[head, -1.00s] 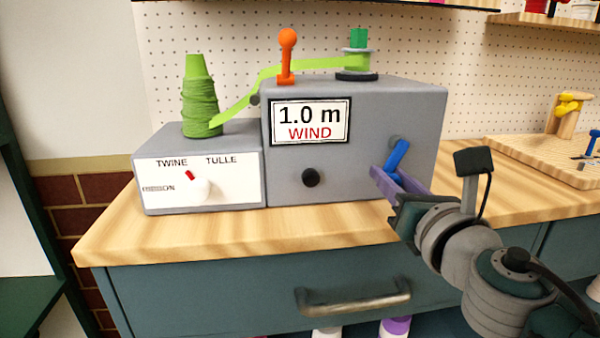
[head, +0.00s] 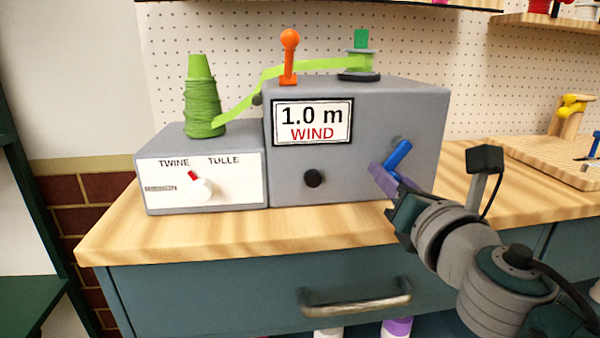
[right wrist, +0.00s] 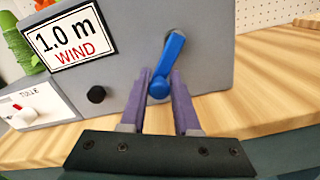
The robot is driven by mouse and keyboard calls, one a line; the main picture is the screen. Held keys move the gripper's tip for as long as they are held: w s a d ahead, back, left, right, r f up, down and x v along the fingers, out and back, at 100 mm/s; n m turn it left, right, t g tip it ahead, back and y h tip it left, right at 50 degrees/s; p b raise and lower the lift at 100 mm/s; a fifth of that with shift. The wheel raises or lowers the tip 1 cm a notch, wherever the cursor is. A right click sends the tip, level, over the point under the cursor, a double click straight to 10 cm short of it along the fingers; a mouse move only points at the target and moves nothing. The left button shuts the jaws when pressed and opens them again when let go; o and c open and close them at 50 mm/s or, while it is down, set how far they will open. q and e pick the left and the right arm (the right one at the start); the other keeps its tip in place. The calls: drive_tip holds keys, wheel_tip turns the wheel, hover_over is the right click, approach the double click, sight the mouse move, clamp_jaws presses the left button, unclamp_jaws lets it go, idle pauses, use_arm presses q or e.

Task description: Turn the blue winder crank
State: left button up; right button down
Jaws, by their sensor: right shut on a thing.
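The blue winder crank (head: 398,154) is on the front of the grey winder box (head: 355,180), at its right side. In the head view it slants from upper right to lower left. It also shows in the right wrist view (right wrist: 172,58), with its round handle end low between the purple fingers. My right gripper (head: 384,172) is shut on this handle end; in the right wrist view the fingers (right wrist: 158,84) lie on either side of it. The display (head: 312,122) reads "1.0 m WIND". My left gripper is not in view.
A black knob (head: 314,178) and an orange lever (head: 289,56) are on the box. Green ribbon runs from a green cone (head: 203,100) to a spool (head: 358,64). A selector dial (head: 200,189) is at left. A wooden board (head: 530,165) lies at right.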

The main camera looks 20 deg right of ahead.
drive_tip(key=m, duration=0.1)
drive_tip(key=r+m, duration=0.1)
drive_tip(key=a+m, duration=0.1)
drive_tip(key=shift+w+a+r+m, duration=0.1)
drive_tip(key=shift+w+r+m, duration=0.05)
drive_tip(key=shift+r+m, duration=0.15)
drive_tip(key=m, duration=0.1)
drive_tip(key=r+m, duration=0.1)
drive_tip(key=m, duration=0.1)
drive_tip(key=shift+w+a+r+m+p, duration=0.1)
drive_tip(key=shift+a+r+m+p, duration=0.15)
drive_tip(key=shift+m+p, duration=0.1)
wheel_tip(320, 180, up, 2)
drive_tip(key=m+p, duration=0.1)
drive_tip(key=m, duration=0.4)
drive_tip(key=shift+d+r+m+p, duration=0.1)
drive_tip(key=shift+r+m+p, duration=0.15)
drive_tip(key=shift+m, duration=0.4)
drive_tip(key=shift+d+r+m+p, duration=0.15)
drive_tip(key=shift+m+p, duration=0.15)
drive_tip(key=shift+m, duration=0.6)
drive_tip(key=c, duration=1.1)
unclamp_jaws()
drive_tip(key=o, duration=0.4)
drive_tip(key=shift+f, duration=0.1)
